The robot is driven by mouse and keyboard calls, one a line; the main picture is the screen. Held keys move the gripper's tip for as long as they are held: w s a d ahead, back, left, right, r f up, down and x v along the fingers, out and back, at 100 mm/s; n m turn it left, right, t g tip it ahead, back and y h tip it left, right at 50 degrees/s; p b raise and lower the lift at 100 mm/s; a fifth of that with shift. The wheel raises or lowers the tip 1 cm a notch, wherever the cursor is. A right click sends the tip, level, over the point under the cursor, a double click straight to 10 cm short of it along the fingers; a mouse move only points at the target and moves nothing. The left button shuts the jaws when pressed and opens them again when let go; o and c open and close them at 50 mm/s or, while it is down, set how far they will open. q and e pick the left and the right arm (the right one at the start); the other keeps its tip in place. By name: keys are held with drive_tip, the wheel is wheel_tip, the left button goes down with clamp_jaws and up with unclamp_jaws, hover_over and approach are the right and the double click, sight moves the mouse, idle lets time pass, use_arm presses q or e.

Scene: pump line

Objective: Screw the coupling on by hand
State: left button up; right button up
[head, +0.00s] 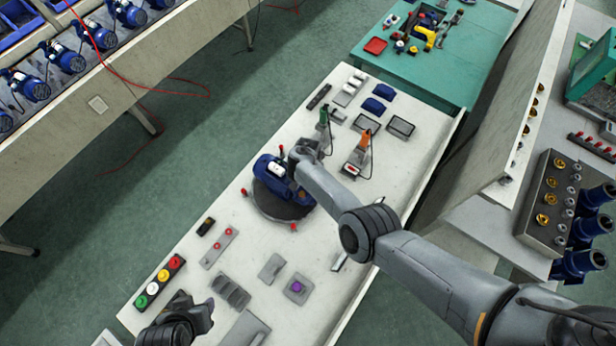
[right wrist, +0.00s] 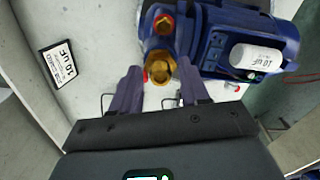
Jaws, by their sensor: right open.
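A blue pump (head: 266,176) sits on a round dark turntable (head: 285,208) on the white bench. In the right wrist view the pump (right wrist: 215,40) has a brass hex coupling (right wrist: 160,66) at its near end. Another brass fitting (right wrist: 163,24) with a reddish part is just behind it. My right gripper (right wrist: 160,84) is open, its two dark fingers on either side of the coupling, with gaps visible. How far the coupling is threaded on cannot be told. In the head view my right arm hides this end of the pump. My left gripper (head: 192,312) hangs low at the near left, away from the pump; its jaw opening is unclear.
A green and an orange hand tool (head: 364,140) stand on the bench beyond the pump. A button box (head: 160,283) and several small plates lie nearer. A teal table (head: 430,60) is at the back. A panel (head: 520,120) rises on the right.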

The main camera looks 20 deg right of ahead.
drive_tip(key=n, duration=0.3)
idle(0.4)
idle(0.3)
clamp_jaws()
drive_tip(key=shift+m, duration=0.4)
drive_tip(key=shift+c, duration=1.7)
unclamp_jaws()
drive_tip(key=shift+m, duration=0.4)
drive_tip(key=o, duration=0.3)
drive_tip(key=shift+o, duration=0.2)
